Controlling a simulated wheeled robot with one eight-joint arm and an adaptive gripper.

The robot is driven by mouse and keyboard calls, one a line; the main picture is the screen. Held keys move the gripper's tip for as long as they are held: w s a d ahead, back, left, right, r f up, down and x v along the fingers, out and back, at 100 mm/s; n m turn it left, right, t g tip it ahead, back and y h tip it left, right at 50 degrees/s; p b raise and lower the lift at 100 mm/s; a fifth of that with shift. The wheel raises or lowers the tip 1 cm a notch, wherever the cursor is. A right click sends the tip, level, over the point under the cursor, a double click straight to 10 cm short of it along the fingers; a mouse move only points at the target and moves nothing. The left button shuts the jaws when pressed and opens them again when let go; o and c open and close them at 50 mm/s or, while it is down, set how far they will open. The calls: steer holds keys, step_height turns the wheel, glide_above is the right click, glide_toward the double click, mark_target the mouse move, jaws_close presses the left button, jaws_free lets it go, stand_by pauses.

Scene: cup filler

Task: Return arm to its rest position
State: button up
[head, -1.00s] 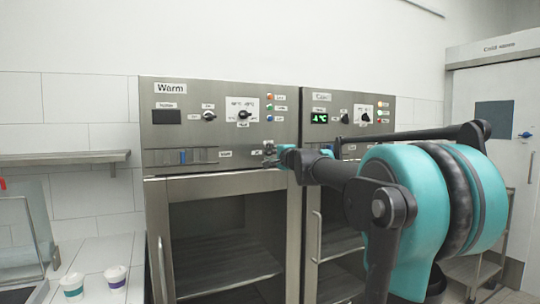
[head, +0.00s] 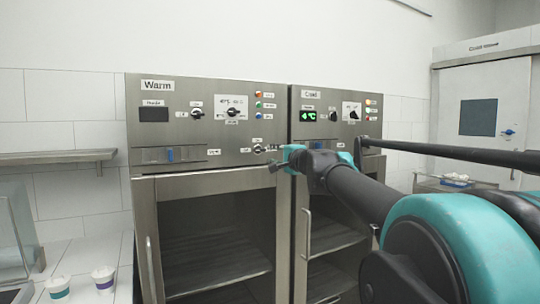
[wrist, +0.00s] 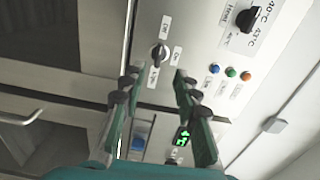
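My gripper (head: 272,160) is in front of the lower right of the Warm cabinet's control panel (head: 180,125), with my arm reaching in from the right. In the wrist view my gripper (wrist: 153,80) is open, its two fingers apart with nothing held between them. A dark rotary knob (wrist: 158,53) with an On label shows beyond and between the fingertips. The fingers look clear of it, though the exact distance is hard to tell. Another knob (wrist: 247,18) and blue, green and orange lights sit to the right in that view.
The Cold cabinet's panel (head: 334,118) with a green display is just right of my gripper. Two cups (head: 104,279) stand on the white counter (head: 77,258) at lower left, below a shelf (head: 55,157). A door (head: 485,110) is at far right.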

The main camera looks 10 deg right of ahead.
stand_by(0.3)
steer(key=s+a+f+n+g, duration=0.2)
steer(key=s+f+n+g, duration=0.15)
steer(key=f, duration=0.75)
steer(key=s+a+f+n+g, duration=0.25)
steer(key=s+f, duration=0.25)
steer(key=f, duration=0.6)
steer(key=s+a+f+n+g, duration=0.2)
steer(key=s+a+f+n, duration=0.15)
steer(key=f, duration=0.65)
steer(key=s+d+f+n+g+h, duration=0.2)
steer(key=s+d+f, duration=0.2)
steer(key=s+f, duration=0.5)
steer(key=s+d+f+n+g+h, duration=0.2)
steer(key=s+d+f, duration=0.3)
steer(key=s+f, duration=0.3)
step_height(320, 180, down, 3)
steer(key=shift+s+d+n+g+h, duration=0.25)
steer(key=shift+s+n+g+h, duration=0.2)
steer(key=shift+h, duration=0.35)
steer(key=shift+w, duration=0.1)
